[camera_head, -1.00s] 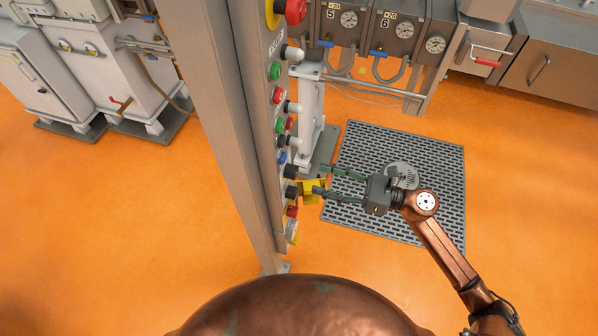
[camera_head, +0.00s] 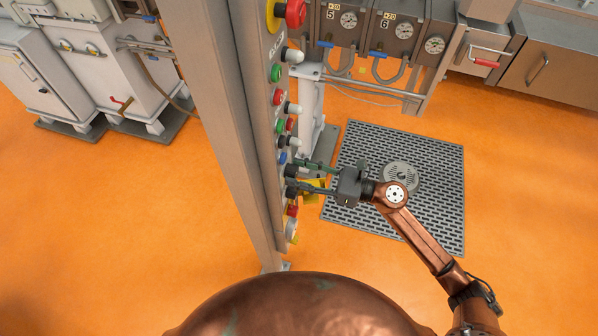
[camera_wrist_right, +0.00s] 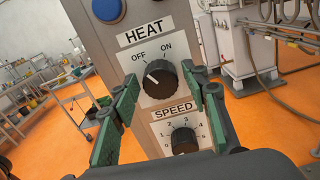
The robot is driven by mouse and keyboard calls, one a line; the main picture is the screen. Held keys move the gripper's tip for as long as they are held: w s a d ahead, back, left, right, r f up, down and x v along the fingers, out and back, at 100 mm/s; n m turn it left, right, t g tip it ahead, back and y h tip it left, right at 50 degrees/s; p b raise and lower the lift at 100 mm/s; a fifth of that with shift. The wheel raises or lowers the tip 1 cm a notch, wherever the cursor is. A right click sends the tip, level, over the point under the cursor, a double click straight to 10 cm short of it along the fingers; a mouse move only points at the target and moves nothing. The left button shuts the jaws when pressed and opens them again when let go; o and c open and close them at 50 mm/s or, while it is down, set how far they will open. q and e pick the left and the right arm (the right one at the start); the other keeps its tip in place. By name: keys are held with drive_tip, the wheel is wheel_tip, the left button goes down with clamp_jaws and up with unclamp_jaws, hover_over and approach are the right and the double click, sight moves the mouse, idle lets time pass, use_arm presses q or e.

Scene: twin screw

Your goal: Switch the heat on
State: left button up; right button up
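The black HEAT knob (camera_wrist_right: 160,82) sits on the grey panel, between OFF at its upper left and ON at its upper right. Its white mark points to the upper left, towards OFF. In the head view the knob (camera_head: 291,171) is on the panel's right-facing side. My right gripper (camera_head: 297,175) is open, with its green-padded fingers on either side of the knob. I cannot tell whether the pads touch it. My left gripper is not in view.
The SPEED knob (camera_wrist_right: 184,140) is just below HEAT, and a blue button (camera_wrist_right: 108,8) is just above. A red emergency button (camera_head: 292,12) tops the panel column. A grey floor grate (camera_head: 440,165) lies beneath my right arm.

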drive_tip(key=c, duration=0.9)
drive_tip(key=shift+c, duration=0.2)
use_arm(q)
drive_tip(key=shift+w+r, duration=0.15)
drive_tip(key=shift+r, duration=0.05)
use_arm(e)
drive_tip(key=shift+m, duration=0.3)
drive_tip(key=shift+r+m+p, duration=0.15)
drive_tip(key=shift+m+p, duration=0.55)
drive_tip(key=shift+m, duration=0.2)
drive_tip(key=m+p, duration=0.2)
drive_tip(key=m, duration=0.1)
drive_tip(key=shift+m, duration=0.3)
drive_tip(key=m+p, duration=0.2)
drive_tip(key=m, duration=0.1)
drive_tip(key=shift+w+d, duration=0.1)
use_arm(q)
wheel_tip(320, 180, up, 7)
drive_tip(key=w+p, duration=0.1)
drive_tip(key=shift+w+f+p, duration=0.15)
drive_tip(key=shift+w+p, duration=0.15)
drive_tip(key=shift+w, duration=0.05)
use_arm(e)
drive_tip(key=shift+m, duration=1.4)
drive_tip(key=shift+f, duration=0.2)
